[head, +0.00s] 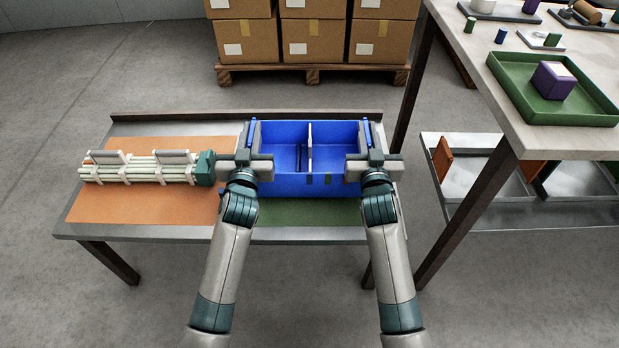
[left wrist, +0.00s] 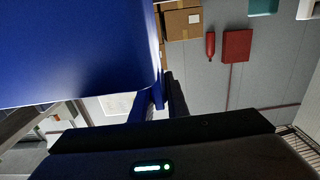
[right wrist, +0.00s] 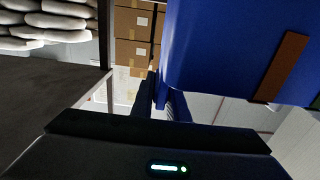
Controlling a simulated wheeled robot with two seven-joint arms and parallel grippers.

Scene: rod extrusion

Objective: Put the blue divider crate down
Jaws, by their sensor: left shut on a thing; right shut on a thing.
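The blue divider crate (head: 285,187) is upright over the green mat (head: 300,212) on the right half of the low table. A pale divider (head: 310,147) splits it into two compartments; a thin dark strip shows in the left one. My left gripper (head: 252,137) is shut on the crate's left side, and my right gripper (head: 368,137) on its right side. The crate wall fills much of the left wrist view (left wrist: 75,50) and the right wrist view (right wrist: 215,45), with the fingers at its rim. I cannot tell whether its bottom touches the mat.
A bundle of pale rods (head: 140,173) with white clamps and a teal end lies on the orange mat (head: 140,207), just left of my left gripper. A raised ledge (head: 180,117) runs along the table's back. A taller workbench (head: 520,140) with a green tray (head: 590,118) stands right.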

